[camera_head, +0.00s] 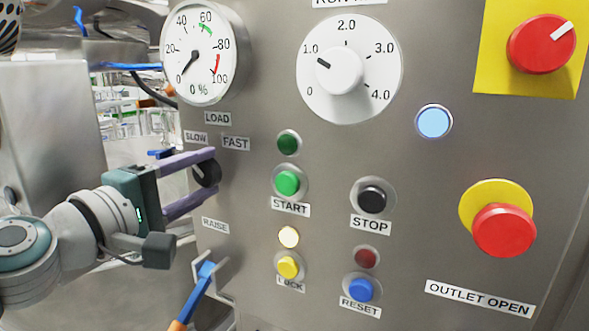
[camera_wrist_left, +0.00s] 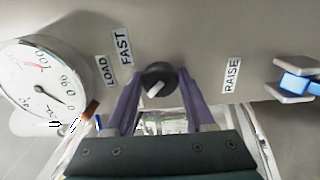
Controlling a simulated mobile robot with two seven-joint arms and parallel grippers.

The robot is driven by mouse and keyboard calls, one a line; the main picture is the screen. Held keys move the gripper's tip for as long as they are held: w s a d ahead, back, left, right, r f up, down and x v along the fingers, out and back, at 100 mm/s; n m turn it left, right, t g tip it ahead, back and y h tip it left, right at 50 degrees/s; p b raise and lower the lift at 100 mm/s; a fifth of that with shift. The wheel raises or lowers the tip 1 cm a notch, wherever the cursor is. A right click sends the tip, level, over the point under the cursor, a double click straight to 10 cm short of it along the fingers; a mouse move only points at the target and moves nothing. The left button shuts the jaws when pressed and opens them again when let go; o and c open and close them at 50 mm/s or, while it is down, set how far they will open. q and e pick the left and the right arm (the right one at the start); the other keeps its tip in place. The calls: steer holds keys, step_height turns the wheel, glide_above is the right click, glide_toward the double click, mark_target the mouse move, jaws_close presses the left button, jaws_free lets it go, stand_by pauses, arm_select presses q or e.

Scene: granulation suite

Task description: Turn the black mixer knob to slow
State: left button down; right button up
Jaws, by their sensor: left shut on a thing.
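The black mixer knob (camera_head: 208,174) sits on the grey panel's left part, below the SLOW label (camera_head: 196,136) and FAST label (camera_head: 236,143). Its white pointer mark leans up and left, toward the SLOW label. My left gripper (camera_head: 213,172) comes in from the left, its two purple fingers shut on the knob, one above and one below. In the left wrist view, the knob (camera_wrist_left: 159,74) shows between the fingertips (camera_wrist_left: 158,82), with its white mark slanting to the lower left. The fingers hide part of the knob's sides. My right gripper is not in view.
A load gauge (camera_head: 200,53) and a white dial (camera_head: 349,68) are above. START (camera_head: 286,182), STOP (camera_head: 372,198) and other buttons are to the right.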

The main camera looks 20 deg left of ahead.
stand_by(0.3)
arm_select(q)
steer(key=shift+c, duration=1.3)
jaws_free()
steer(key=s+b, duration=0.2)
steer(key=s, duration=0.8)
steer(key=shift+a, duration=0.4)
